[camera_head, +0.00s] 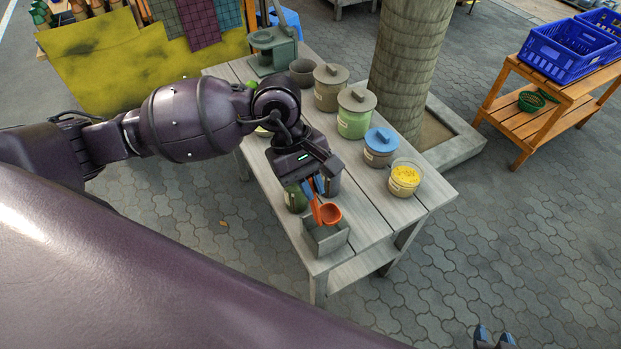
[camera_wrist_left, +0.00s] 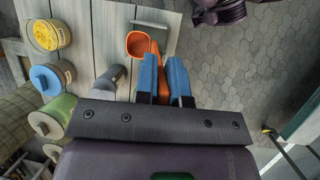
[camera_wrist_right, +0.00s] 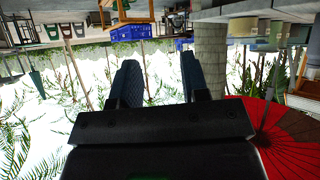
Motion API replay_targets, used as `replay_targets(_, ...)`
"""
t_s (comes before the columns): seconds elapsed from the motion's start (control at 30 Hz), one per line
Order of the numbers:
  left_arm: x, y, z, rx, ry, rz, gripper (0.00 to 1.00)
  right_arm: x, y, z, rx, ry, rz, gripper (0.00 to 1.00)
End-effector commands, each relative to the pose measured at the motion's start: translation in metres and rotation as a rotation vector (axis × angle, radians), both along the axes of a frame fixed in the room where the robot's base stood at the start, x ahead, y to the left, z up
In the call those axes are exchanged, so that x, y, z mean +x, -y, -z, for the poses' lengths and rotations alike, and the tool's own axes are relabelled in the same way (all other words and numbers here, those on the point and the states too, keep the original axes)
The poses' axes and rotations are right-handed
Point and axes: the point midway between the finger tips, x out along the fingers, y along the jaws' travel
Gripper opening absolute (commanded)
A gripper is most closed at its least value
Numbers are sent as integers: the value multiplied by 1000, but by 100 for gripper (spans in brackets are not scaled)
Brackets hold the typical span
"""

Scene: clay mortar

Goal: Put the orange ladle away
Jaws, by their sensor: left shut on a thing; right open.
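The orange ladle (camera_head: 330,214) is held by my left gripper (camera_head: 315,186) over the front end of the grey table. In the left wrist view the ladle's bowl (camera_wrist_left: 138,44) points away from the blue fingers (camera_wrist_left: 166,72), which are shut on its handle. A grey open box (camera_head: 327,243) stands at the table's front corner, just below the ladle. I cannot tell whether the ladle touches the box. My right gripper (camera_head: 493,338) shows only as blue fingertips at the bottom right, over the paving; its fingers (camera_wrist_right: 160,78) are apart and empty.
Lidded jars line the table: a brown-lidded one (camera_head: 329,88), a green one (camera_head: 354,122) and a blue-lidded one (camera_head: 379,157). An open jar of yellow stuff (camera_head: 404,180) stands nearest the right edge. A thick pillar (camera_head: 403,65) rises behind. A wooden stand with blue crates (camera_head: 565,52) is at right.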

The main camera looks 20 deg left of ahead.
Motion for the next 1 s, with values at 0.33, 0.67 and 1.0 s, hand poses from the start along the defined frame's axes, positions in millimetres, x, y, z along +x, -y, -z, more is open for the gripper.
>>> replay_targets(0.33, 0, 0, 33, 1, -2, 0, 0, 6, -1, 27, -2, 9, -5, 42)
replay_targets(0.67, -1, 0, 57, 1, -4, 0, 0, 7, -2, 48, -1, 6, -7, 42)
replay_targets(1.0, 0, 0, 79, 1, -2, 0, 0, -8, 0, 81, -2, -39, -2, 42)
